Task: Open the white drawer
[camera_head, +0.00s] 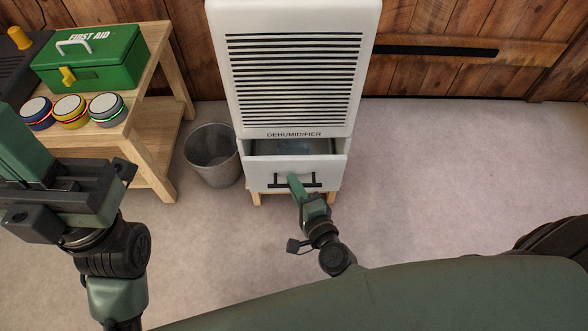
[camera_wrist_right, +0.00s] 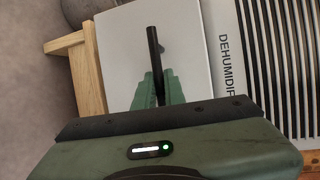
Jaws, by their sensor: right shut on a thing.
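The white drawer (camera_head: 262,176) sits at the bottom of the white dehumidifier (camera_head: 291,70) and is pulled partly out; its interior shows from above. Its front also shows in the right wrist view (camera_wrist_right: 120,50). A black bar handle (camera_head: 312,184) is on the drawer front. My right gripper (camera_head: 295,183) is shut on the handle; in the right wrist view its green fingers (camera_wrist_right: 160,88) close around the black bar (camera_wrist_right: 155,55). My left gripper (camera_head: 70,200) is at the left, away from the drawer; its fingers cannot be made out clearly.
A metal bin (camera_head: 212,160) stands just left of the drawer. A wooden table (camera_head: 150,125) at the left holds a green first aid box (camera_head: 90,62) and several round coloured buttons (camera_head: 70,108). The floor to the right (camera_head: 460,170) is clear. A wooden wall is behind.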

